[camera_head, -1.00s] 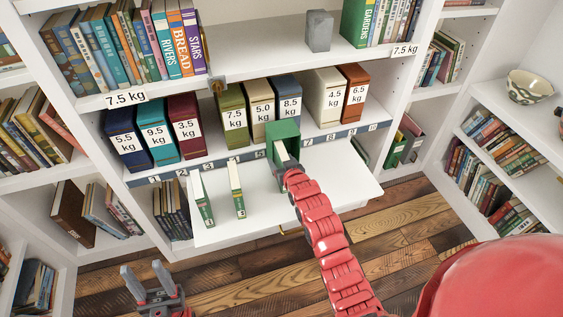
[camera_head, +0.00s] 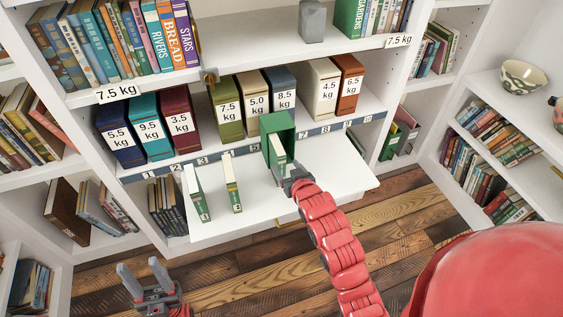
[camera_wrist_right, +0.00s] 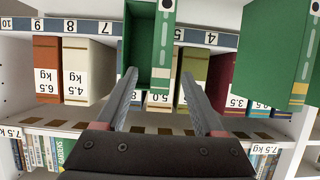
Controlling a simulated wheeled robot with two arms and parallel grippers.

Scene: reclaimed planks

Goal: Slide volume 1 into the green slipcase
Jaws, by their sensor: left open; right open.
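The green slipcase (camera_head: 282,124) stands on the white pull-out shelf (camera_head: 325,175), its open side facing me. A thin green-and-cream volume (camera_head: 277,152) stands upright inside it, at the left of the opening; its number is too small to read. Two similar volumes, one (camera_head: 197,196) and another (camera_head: 233,186), stand apart to the left. My right gripper (camera_head: 285,172) is open just in front of the slipcase. In the inverted right wrist view the fingers (camera_wrist_right: 160,78) are apart, with the slipcase (camera_wrist_right: 138,45) and the volume's spine (camera_wrist_right: 163,45) beyond. My left gripper (camera_head: 140,268) is open, low over the floor.
Weight-labelled box files stand behind the pull-out shelf, including a red one (camera_head: 177,122) and an olive one (camera_head: 228,108). A numbered strip (camera_head: 210,158) runs along the shelf edge. A grey block (camera_head: 312,20) is above. The pull-out shelf is clear right of the slipcase.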

